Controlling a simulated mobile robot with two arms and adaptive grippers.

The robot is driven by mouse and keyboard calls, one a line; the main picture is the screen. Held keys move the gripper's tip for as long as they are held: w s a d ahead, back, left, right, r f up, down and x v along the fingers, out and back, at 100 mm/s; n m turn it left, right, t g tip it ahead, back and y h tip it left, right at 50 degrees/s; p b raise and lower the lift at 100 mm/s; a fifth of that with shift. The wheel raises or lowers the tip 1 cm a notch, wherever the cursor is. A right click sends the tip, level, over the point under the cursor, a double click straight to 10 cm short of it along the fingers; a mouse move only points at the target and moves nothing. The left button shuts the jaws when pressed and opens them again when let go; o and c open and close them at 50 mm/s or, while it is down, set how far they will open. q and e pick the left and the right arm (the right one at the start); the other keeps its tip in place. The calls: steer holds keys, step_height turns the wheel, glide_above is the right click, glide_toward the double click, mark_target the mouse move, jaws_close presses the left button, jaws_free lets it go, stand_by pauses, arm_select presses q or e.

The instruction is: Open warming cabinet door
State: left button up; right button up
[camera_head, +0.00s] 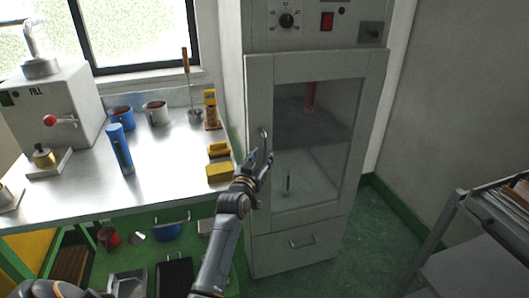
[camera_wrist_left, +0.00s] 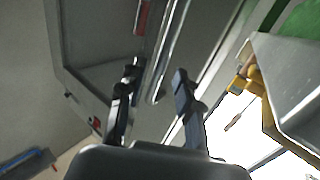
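The warming cabinet (camera_head: 318,38) is a tall grey unit. Its glass-fronted door (camera_head: 366,130) looks closed. The vertical metal door handle (camera_head: 264,137) is on the door's left side. My left gripper (camera_head: 263,158) is at the handle's lower end. In the left wrist view my left gripper (camera_wrist_left: 154,80) has its two fingers apart, and the handle bar (camera_wrist_left: 166,48) runs down toward the gap between them. I see no finger pressed on the bar, and whether they touch is unclear. My right gripper is not in view.
A steel bench (camera_head: 85,192) on the left holds a blue cylinder (camera_head: 120,148), cups, a yellow block (camera_head: 219,170) and a wax injector (camera_head: 62,100). A drawer (camera_head: 297,245) is below the door. A grey cart (camera_head: 470,262) stands at right. Green floor is clear before the cabinet.

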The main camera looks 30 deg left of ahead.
mark_target(264, 153)
arm_select(q)
steer(key=shift+x, duration=1.55)
jaws_close()
steer(key=shift+d, duration=0.1)
